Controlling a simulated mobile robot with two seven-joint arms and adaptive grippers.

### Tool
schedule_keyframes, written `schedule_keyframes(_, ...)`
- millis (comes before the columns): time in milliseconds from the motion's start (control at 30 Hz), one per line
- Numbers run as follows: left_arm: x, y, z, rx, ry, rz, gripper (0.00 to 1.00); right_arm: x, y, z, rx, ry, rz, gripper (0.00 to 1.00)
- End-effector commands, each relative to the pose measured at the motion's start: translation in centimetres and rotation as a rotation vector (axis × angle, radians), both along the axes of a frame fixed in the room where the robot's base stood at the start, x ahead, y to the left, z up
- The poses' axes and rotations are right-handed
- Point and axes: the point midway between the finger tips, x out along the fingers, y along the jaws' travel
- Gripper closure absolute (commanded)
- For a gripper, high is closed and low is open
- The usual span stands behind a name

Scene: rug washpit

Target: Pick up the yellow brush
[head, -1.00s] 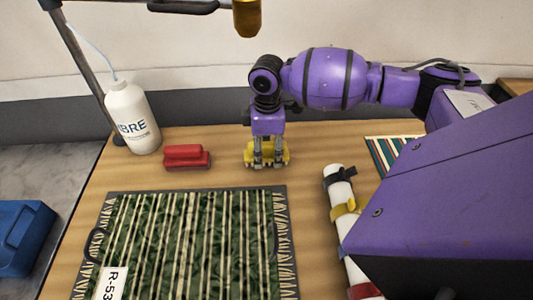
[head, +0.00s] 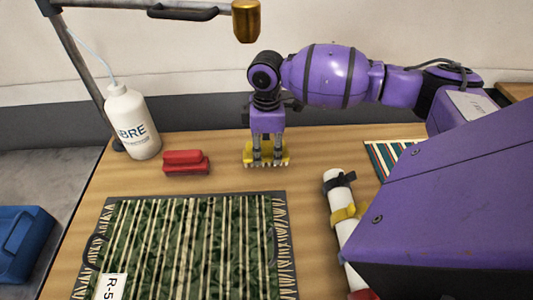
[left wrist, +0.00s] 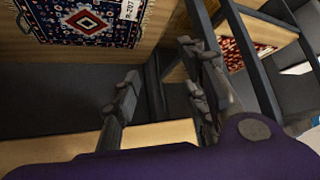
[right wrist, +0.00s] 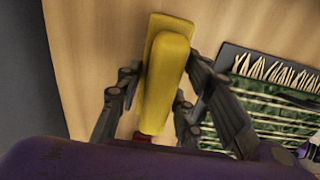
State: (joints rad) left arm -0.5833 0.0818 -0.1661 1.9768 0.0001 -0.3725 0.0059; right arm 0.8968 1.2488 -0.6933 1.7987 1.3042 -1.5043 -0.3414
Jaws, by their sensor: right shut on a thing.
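The yellow brush (head: 248,154) is at the back of the wooden table, to the right of a red brush. My right gripper (head: 267,161) points down and is shut on it, one finger on each side. In the right wrist view the brush's long yellow back (right wrist: 166,85) runs between the fingers (right wrist: 163,74), which hide part of its sides. I cannot tell whether the bristles touch the table. My left gripper (left wrist: 160,68) shows only in the left wrist view, with its fingers apart and nothing between them.
A red brush (head: 186,164), a white bottle (head: 132,122) and a green striped rug (head: 185,250) are on the table. A strapped white roll (head: 338,200) lies to the right. A brass-coloured fitting (head: 246,20) hangs above. Patterned rugs (left wrist: 85,20) show near my left gripper.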

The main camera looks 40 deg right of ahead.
Motion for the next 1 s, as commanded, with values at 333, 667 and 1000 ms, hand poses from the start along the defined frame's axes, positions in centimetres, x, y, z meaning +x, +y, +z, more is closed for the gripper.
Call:
schedule_keyframes(333, -0.2, 0.2, -0.2, 0.003, 0.004, 0.001, 0.6, -3.4, -5.5, 1.2, -0.009, 0.005, -0.006, 1.0)
schedule_keyframes(667, 0.3, 0.1, 0.5, 0.002, -0.009, 0.0, 0.6, -7.8, -12.8, 1.4, -0.005, 0.001, -0.003, 1.0)
schedule_keyframes(1000, 0.4, -0.4, 0.7, -0.007, -0.007, -0.005, 0.6, -9.4, -15.3, 1.3, -0.001, -0.001, 0.001, 1.0)
